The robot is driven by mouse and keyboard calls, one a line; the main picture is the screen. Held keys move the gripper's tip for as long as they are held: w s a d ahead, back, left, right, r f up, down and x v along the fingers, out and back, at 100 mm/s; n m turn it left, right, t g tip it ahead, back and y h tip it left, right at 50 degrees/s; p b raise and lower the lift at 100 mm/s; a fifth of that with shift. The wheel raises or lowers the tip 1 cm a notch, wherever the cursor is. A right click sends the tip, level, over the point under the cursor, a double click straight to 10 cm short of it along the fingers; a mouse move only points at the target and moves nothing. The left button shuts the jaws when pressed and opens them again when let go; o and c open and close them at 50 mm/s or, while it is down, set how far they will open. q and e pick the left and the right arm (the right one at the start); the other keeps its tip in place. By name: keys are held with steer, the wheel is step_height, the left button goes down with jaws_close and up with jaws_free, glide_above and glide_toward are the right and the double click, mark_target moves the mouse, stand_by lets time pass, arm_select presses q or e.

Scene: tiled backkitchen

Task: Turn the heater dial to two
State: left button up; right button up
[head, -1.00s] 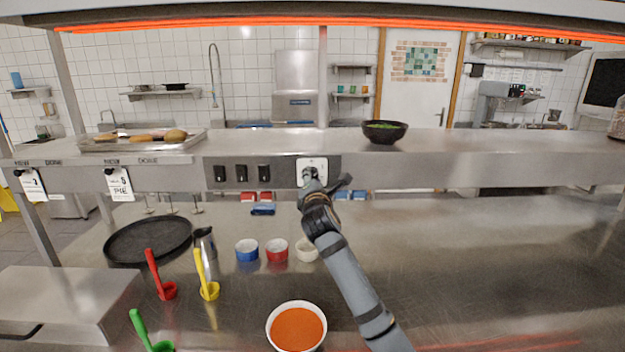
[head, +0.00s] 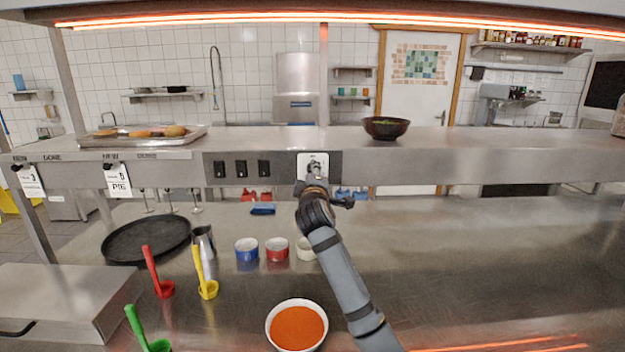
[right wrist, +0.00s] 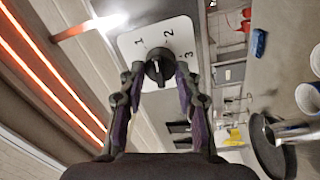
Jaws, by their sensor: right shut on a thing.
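The heater dial (right wrist: 158,70) is a black round knob with a small white mark on a white plate (right wrist: 150,28) printed 1, 2 and 3. I cannot tell for sure which number the mark points at. My right gripper (right wrist: 159,76) is shut on the dial, one finger at each side. In the head view the plate (head: 303,160) sits on the shelf's front panel, with my right gripper (head: 316,172) in front of it hiding most of the dial. The heater bar (head: 340,22) glows across the top. My left gripper is out of view.
Several black switches (head: 241,169) sit left of the plate. A dark bowl (head: 386,127) stands on the shelf (head: 480,139) above. Below are small cups, an orange soup bowl (head: 297,325) and colored ladles. The counter's right side (head: 500,260) is clear.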

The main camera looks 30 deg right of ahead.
steer(key=shift+f+m+b, duration=0.1)
steer(key=shift+m+b, duration=0.85)
steer(key=shift+m, duration=1.45)
steer(key=o, duration=1.1)
steer(key=shift+o, duration=0.2)
steer(key=v, duration=1.2)
steer(key=shift+a, duration=0.2)
